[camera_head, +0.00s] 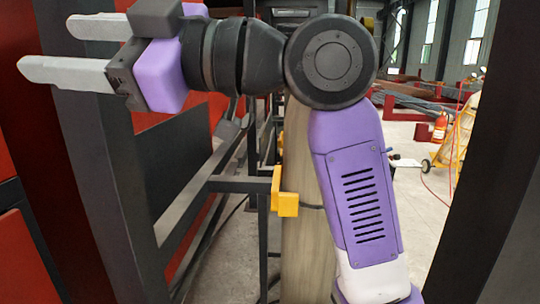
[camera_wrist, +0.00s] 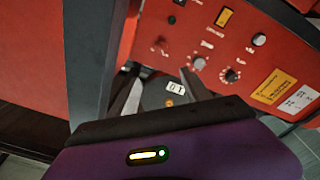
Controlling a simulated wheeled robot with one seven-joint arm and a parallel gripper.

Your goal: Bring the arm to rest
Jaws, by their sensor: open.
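My gripper (camera_head: 60,48) is at the upper left of the head view, its two grey fingers pointing left, apart and with nothing between them. My purple and black arm rises from the lower right and bends at a round black joint near the top middle. In the wrist view my gripper (camera_wrist: 158,95) shows its two finger tips in front of a red control panel (camera_wrist: 222,50) with knobs and a yellow switch. I cannot tell how far the fingertips are from the panel.
Dark steel posts stand at left (camera_head: 95,170) and right (camera_head: 490,170), close to my arm. A yellow bracket (camera_head: 285,203) sits on the frame beside a tall pale post (camera_head: 303,250). Concrete floor (camera_head: 418,210) shows at right, with a red extinguisher (camera_head: 440,127) and a yellow cart (camera_head: 462,135) farther back.

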